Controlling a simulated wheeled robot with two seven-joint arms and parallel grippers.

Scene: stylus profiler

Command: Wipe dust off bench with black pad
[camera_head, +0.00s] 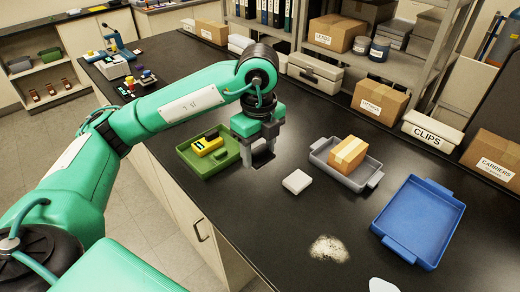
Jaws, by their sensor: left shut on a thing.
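The bench (290,225) has a black top. A pale, speckled dust patch (328,249) lies on it at the lower middle. My left gripper (260,158) points down over the bench, right of the green tray, up and left of the dust. It is shut on the black pad (263,161), a dark piece low between its fingers that is hard to make out against the black top. I cannot tell whether the pad touches the bench. My right gripper is not in view.
A green tray (228,170) holds a yellow item (208,146). A white block (297,181) lies between my gripper and the dust. A grey tray (322,154) holds a tan box (347,153). A blue tray (408,232) stands right of the dust. Boxes line the back.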

